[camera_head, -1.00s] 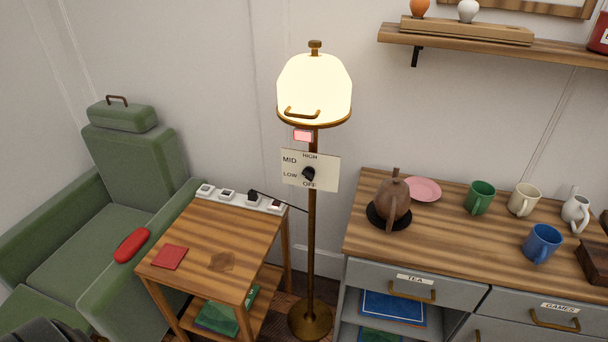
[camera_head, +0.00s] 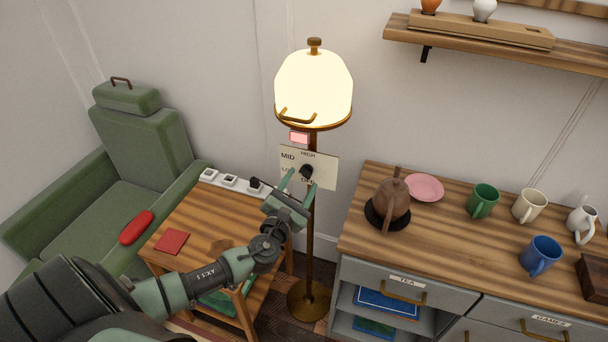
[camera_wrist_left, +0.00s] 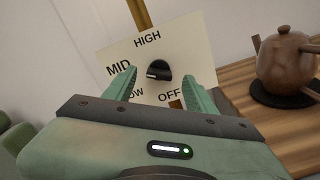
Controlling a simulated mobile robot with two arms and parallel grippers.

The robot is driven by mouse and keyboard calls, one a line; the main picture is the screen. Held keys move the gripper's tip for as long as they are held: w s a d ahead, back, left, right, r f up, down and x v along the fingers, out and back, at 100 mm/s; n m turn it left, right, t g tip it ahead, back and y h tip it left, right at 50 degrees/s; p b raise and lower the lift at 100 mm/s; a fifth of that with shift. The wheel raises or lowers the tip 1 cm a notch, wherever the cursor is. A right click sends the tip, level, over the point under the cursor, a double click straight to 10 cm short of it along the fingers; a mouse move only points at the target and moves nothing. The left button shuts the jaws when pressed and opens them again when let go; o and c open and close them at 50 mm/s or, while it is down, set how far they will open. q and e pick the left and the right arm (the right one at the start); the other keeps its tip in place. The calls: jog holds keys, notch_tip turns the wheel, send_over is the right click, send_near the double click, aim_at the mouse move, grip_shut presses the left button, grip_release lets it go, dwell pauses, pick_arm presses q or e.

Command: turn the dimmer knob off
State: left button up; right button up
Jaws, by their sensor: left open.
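The black dimmer knob (camera_head: 306,171) sits on a white plate (camera_head: 325,170) on the lamp's pole. The plate reads HIGH, MID, LOW and OFF. In the left wrist view the knob (camera_wrist_left: 158,71) shows a pale mark, but I cannot tell which word it points at. The lamp shade (camera_head: 313,88) glows. My left gripper (camera_head: 300,184) is open in front of the plate's lower part, its fingers pointing at the plate. In the left wrist view the knob appears between the fingertips (camera_wrist_left: 163,78), with no clear contact. My right gripper is not in view.
A wooden side table (camera_head: 205,225) with a power strip (camera_head: 229,181) stands left of the lamp, beside a green armchair (camera_head: 135,145). On the right, a cabinet (camera_head: 450,225) bears a brown teapot (camera_head: 392,200) and several mugs. Wall space around the plate is clear.

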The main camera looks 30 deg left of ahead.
aim_at(304, 176)
pick_arm(q)
jog(key=shift+x, duration=1.55)
grip_shut()
